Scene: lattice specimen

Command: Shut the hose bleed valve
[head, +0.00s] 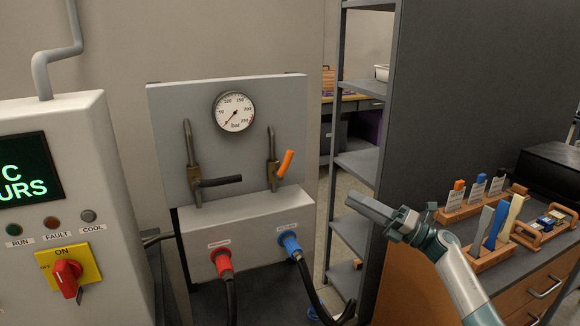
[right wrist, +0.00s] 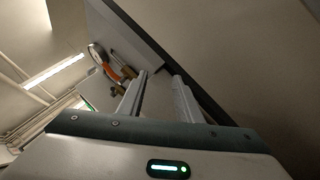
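A grey valve panel (head: 230,92) stands at centre in the head view. Its left brass valve (head: 194,163) has a black lever (head: 220,181) pointing right, nearly level. Its right brass valve (head: 272,168) has an orange lever (head: 286,163) tilted up to the right. I cannot read which valve is the bleed valve. The orange lever also seems to show in the right wrist view (right wrist: 110,72). My right gripper (head: 353,203) is to the right of the panel, apart from both levers. In the right wrist view its fingers (right wrist: 159,84) are apart and empty. My left gripper is out of view.
A round gauge (head: 234,111) reads near its low end. Red (head: 222,262) and blue (head: 289,243) hose connectors sit below the valves. A control cabinet (head: 85,150) stands left, a metal shelf (head: 357,165) behind my gripper, and a cluttered counter (head: 510,270) right.

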